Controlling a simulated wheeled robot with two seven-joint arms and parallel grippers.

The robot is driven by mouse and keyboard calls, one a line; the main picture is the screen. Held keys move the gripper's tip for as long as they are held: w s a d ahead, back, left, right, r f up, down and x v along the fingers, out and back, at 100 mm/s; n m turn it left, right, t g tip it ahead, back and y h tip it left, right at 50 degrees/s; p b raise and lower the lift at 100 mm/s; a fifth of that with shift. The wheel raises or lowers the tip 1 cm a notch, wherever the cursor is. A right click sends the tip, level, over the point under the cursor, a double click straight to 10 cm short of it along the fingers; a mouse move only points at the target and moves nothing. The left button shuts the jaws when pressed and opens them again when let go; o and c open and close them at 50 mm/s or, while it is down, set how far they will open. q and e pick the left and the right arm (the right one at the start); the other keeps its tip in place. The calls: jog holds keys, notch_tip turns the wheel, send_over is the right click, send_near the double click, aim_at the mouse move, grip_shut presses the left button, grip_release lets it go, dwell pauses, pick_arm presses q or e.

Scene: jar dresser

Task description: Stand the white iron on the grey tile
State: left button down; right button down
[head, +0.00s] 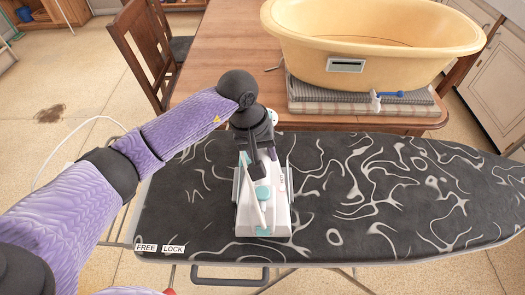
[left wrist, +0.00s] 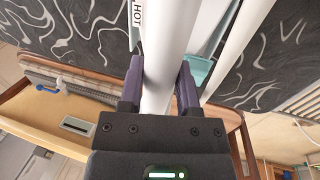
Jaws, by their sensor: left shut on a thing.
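The white iron (head: 264,222) with pale teal parts is at the left part of the patterned ironing board (head: 360,205). My left gripper (head: 262,165) is above it, and in the left wrist view its two fingers (left wrist: 159,88) are shut around the white handle (left wrist: 168,45). Grey edges (head: 237,186) show on both sides of the iron, with a label reading HOT (left wrist: 137,14) beside it. I cannot tell whether the iron touches the surface under it. No separate grey tile can be made out clearly. My right gripper is not in view.
A yellow tub (head: 375,45) stands on folded cloths (head: 360,108) on the wooden table (head: 220,50), with a blue-handled item (head: 385,95) in front. A wooden chair (head: 143,45) is at the left. FREE and LOCK labels (head: 160,248) mark the board's near-left edge. The board's right part is clear.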

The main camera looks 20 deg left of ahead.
pick_arm(q)
jog(key=shift+c, duration=1.1)
grip_release()
jog(key=shift+r, duration=0.1)
